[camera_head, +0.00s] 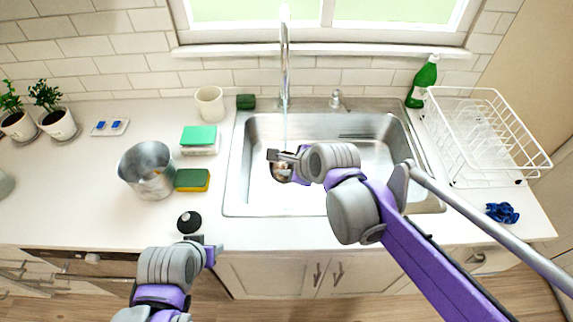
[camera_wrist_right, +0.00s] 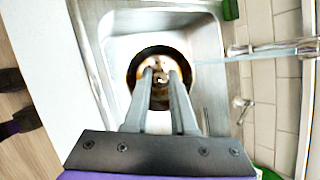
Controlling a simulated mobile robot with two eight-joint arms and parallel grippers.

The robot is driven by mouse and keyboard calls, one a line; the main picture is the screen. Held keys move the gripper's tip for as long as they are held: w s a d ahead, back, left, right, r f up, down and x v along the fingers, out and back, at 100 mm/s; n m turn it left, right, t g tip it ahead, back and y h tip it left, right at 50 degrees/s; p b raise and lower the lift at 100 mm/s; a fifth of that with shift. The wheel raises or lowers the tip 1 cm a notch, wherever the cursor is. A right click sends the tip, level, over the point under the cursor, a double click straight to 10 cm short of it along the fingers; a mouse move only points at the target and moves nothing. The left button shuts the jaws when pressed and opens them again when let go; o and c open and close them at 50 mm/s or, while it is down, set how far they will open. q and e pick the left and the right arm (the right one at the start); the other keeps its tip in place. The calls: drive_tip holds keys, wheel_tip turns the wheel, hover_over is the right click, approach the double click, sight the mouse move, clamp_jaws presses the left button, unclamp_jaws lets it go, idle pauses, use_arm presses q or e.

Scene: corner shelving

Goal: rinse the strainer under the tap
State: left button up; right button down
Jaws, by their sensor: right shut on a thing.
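The metal sink (camera_head: 245,195) has a tall tap (camera_head: 284,60) at its back, with a thin stream of water (camera_head: 285,125) coming down. My right gripper (camera_head: 274,156) is over the left part of the basin, close to the stream. In the wrist view its two fingers (camera_wrist_right: 161,74) are close together on the strainer (camera_wrist_right: 160,50), a round thing with a dark rim and brownish bits inside. In the head view the strainer (camera_head: 281,173) is partly hidden by the gripper. My left gripper (camera_head: 205,243) is at the counter's front edge; its opening is unclear.
A black round thing (camera_head: 189,222) lies on the counter by my left gripper. A metal bin (camera_head: 147,172), a yellow-green sponge (camera_head: 193,180) and a white cup (camera_head: 210,103) stand left of the sink. A dish rack (camera_head: 485,135), green bottle (camera_head: 423,82) and blue cloth (camera_head: 502,213) are right.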

drive_tip(key=w, duration=0.2)
drive_tip(key=w+f, duration=0.1)
drive_tip(key=shift+w+d, duration=0.2)
drive_tip(key=shift+w, duration=0.15)
drive_tip(key=w+d+f+b, duration=0.1)
drive_tip(key=w, duration=0.8)
drive_tip(key=shift+f, duration=0.3)
drive_tip(key=shift+d, duration=0.2)
drive_tip(key=shift+s+d, duration=0.1)
drive_tip(key=shift+d, duration=0.4)
drive_tip(key=shift+a, duration=0.2)
drive_tip(key=shift+a, duration=0.45)
